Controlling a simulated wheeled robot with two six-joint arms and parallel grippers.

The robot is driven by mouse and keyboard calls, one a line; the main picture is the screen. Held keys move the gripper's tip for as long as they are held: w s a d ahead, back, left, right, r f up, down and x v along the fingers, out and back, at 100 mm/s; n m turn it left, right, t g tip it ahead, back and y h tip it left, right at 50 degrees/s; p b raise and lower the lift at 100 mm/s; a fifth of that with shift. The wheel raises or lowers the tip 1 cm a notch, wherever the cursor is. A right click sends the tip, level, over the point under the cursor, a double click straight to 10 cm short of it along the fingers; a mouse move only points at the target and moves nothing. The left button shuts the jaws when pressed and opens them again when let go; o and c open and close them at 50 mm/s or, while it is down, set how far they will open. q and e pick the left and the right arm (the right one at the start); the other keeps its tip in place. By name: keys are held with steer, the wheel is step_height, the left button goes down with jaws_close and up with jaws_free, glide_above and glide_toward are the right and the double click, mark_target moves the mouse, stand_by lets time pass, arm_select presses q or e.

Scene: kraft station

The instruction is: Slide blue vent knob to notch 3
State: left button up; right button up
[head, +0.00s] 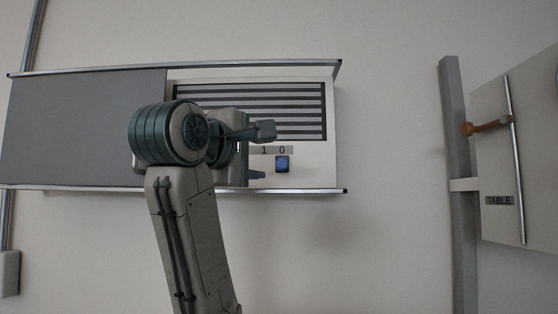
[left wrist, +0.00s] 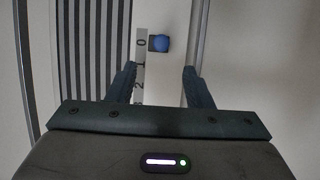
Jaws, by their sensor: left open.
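The blue vent knob (head: 282,164) sits under the 0 mark of the scale strip (head: 272,150) on the white vent panel. In the left wrist view the blue knob (left wrist: 160,43) is beside the 0, beyond the fingertips and roughly between their lines. My left gripper (head: 262,152) is open and empty, just left of the knob and apart from it. It also shows in the left wrist view (left wrist: 159,72), with the scale strip (left wrist: 139,65) running between its fingers. In the head view my arm hides the higher notches. My right gripper is not in view.
A dark slatted grille (head: 300,112) lies above the scale. A grey sliding panel (head: 75,125) covers the left side between metal rails (head: 330,190). At right, a board labelled TABLE (head: 499,201) has a brown handle (head: 490,126).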

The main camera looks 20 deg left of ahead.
mark_target(281, 164)
arm_select(q)
steer(key=w+p, duration=0.1)
steer(key=w, duration=0.2)
steer(key=w+p, duration=0.2)
steer(key=w, duration=0.1)
steer(key=w+d+p, duration=0.1)
steer(key=w+p, duration=0.1)
steer(key=w, duration=0.1)
steer(key=shift+w+d+f, duration=0.1)
steer(key=shift+w+f, duration=0.05)
steer(key=shift+w, duration=0.5)
